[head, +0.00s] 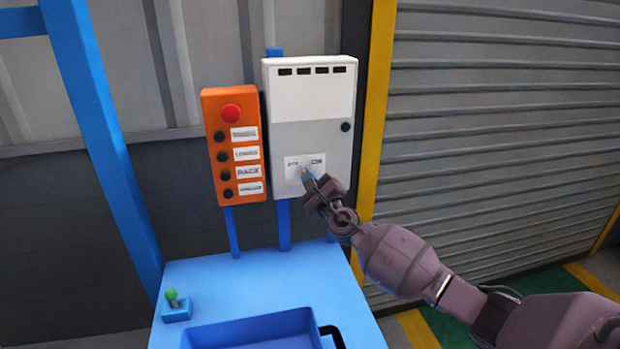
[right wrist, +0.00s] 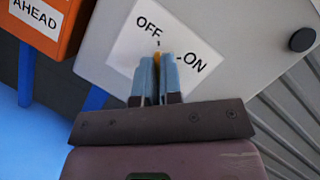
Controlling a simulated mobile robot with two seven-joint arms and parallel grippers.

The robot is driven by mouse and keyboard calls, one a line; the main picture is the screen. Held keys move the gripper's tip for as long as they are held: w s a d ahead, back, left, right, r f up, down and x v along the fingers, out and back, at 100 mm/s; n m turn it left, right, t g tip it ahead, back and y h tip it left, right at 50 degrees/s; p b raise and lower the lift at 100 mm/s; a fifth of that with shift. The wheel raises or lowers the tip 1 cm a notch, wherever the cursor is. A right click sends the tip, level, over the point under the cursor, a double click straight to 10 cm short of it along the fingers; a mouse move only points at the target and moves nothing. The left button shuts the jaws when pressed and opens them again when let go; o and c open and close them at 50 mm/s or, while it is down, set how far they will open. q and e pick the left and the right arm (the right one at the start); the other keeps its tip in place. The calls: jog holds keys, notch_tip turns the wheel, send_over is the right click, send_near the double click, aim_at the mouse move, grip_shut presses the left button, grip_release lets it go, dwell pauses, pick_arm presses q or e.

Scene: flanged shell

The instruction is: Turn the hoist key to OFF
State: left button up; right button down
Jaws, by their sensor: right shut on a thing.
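In the head view the right gripper (head: 306,176) reaches the label from the lower right. My left gripper is not in view.
An orange button box (head: 212,153) with a red button (head: 231,113) stands left of the grey-white box. A grey shutter (head: 500,120) is on the right.

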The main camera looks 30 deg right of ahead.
jog(key=shift+f, duration=0.1)
jog(key=c, duration=1.3)
grip_release()
pick_arm(q)
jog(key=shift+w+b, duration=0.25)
jog(key=shift+b, duration=0.25)
pick_arm(e)
jog(key=shift+v, duration=5.4)
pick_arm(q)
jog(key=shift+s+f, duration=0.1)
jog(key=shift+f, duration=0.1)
pick_arm(e)
jog(key=shift+s, duration=0.1)
